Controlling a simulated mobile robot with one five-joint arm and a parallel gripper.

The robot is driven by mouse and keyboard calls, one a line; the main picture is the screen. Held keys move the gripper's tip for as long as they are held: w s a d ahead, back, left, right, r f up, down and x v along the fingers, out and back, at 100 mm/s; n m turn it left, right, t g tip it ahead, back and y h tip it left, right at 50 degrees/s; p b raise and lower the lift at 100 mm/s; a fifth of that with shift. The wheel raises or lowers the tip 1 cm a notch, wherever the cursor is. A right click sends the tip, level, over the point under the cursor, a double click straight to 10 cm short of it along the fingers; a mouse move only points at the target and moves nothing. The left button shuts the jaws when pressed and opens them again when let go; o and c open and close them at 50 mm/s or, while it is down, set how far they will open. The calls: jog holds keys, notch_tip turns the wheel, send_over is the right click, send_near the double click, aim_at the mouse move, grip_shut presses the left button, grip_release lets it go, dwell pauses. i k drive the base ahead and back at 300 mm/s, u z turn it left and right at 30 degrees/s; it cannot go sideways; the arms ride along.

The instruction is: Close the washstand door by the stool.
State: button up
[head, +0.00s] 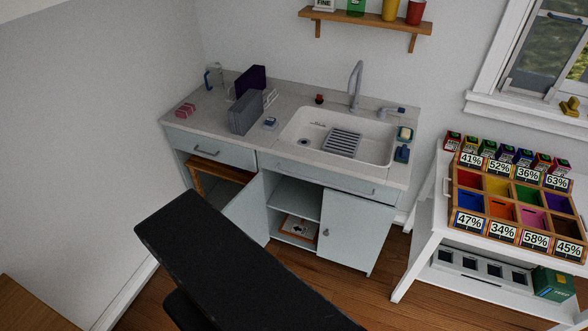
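The washstand (290,172) is a pale blue-grey cabinet with a speckled top and an inset white sink (375,150). Its left door (248,211) stands open, swung out from its left edge toward the stool side. The compartment behind it (292,205) is exposed, with a shelf. The right door (349,232) looks shut and has a dark handle. A brown wooden stool (212,171) appears under the drawer at left, partly hidden by the open door. My gripper is not visible; a black part of my body covers the lower middle.
A white stand (424,222) with coloured bins is at right. A wooden surface (25,308) is at the lower left corner. Wood floor (325,285) is clear before the right door. A wall shelf (370,22) hangs above the sink.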

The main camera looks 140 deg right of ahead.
aim_at(247, 211)
jog(key=z, duration=0.85)
jog(key=k, duration=0.15)
jog(key=z, duration=4.05)
jog(key=k, duration=0.1)
jog(key=u, duration=0.25)
jog(key=i, duration=1.05)
jog(key=z, duration=0.2)
